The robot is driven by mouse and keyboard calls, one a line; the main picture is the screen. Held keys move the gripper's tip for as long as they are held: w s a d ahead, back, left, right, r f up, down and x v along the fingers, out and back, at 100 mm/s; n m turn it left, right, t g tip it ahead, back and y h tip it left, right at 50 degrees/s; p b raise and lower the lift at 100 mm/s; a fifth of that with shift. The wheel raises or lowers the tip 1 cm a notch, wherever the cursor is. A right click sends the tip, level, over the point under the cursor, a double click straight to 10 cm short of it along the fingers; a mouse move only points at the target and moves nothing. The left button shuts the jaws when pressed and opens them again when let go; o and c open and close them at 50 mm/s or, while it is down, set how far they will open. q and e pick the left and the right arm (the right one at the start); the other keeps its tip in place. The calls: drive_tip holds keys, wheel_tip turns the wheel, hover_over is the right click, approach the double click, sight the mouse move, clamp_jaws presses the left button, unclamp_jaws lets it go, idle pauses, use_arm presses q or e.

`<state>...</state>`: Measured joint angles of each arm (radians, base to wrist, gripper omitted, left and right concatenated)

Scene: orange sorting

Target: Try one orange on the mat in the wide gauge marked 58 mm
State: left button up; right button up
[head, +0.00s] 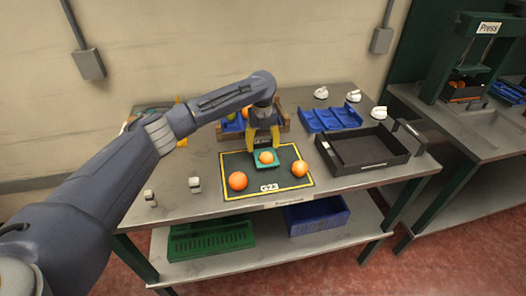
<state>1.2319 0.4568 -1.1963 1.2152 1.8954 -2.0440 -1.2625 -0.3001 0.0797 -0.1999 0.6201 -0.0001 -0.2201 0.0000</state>
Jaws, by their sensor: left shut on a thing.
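A black mat (233,163) with a yellow border and the marking G23 lies at the table's front middle. One orange (238,181) sits on its left side and another orange (300,168) on its right side. A smaller-looking orange (266,157) shows in the middle, framed by a green square piece (262,171). My left gripper (264,145) is above the mat, its yellow fingers at the two sides of the green piece and shut on it. I cannot tell whether the orange is in or under this piece. No 58 mm marking is readable.
Behind the gripper stands a crate (284,122) with fruit partly hidden. A blue divided tray (330,117) and a black tray (368,150) are to the right. White knob-like objects (378,112) stand at the back right. Small white-topped items (195,184) stand at the left.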

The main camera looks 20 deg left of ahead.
use_arm(q)
drive_tip(key=shift+r, duration=2.9)
